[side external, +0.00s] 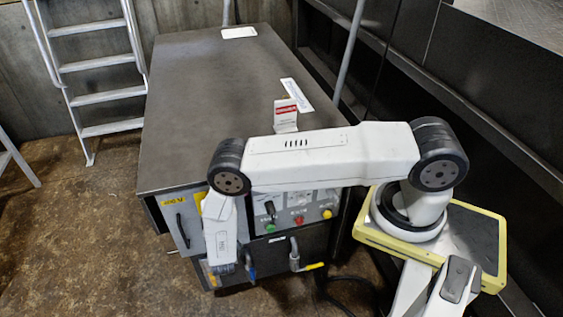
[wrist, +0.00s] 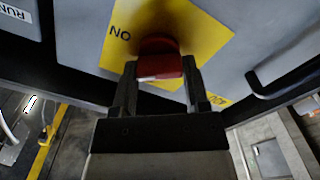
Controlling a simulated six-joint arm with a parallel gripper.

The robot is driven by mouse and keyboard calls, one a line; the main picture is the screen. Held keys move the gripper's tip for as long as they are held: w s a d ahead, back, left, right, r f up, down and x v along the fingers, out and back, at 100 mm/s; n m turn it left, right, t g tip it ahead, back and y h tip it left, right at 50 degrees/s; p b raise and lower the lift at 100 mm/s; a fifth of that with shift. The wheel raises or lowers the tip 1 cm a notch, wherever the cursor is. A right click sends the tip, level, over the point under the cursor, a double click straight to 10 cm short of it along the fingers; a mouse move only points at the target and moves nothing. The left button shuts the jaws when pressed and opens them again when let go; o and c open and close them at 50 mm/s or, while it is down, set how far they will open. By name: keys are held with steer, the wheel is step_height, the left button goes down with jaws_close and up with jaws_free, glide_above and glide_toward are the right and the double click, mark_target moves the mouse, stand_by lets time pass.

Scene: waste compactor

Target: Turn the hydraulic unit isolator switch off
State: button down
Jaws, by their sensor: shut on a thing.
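The isolator switch is a red knob (wrist: 158,58) on a yellow plate (wrist: 205,45) with an upside-down "ON" label at its left in the wrist view. My gripper (wrist: 158,76) is shut on the red knob, with one dark finger on each side of it. The knob has a pale line along its near edge; its exact turn angle is hard to tell. In the side view my wrist hides the knob and the fingertips; a piece of the yellow plate (side external: 199,199) shows beside my arm on the front of the grey cabinet (side external: 225,90).
A dark door handle (side external: 182,229) is near the plate; it also shows in the wrist view (wrist: 284,82). Right of my wrist are a panel with green, red and yellow buttons (side external: 298,219) and a pipe with a yellow-handled valve (side external: 312,266). A ladder (side external: 100,65) stands at the left.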

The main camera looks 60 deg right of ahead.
steer(key=n, duration=1)
steer(key=shift+a+f+n, duration=0.15)
steer(key=shift+f+n, duration=0.05)
steer(key=shift+n, duration=0.2)
steer(key=shift+c, duration=0.4)
jaws_free()
steer(key=v, duration=0.7)
steer(key=shift+s+a, duration=0.3)
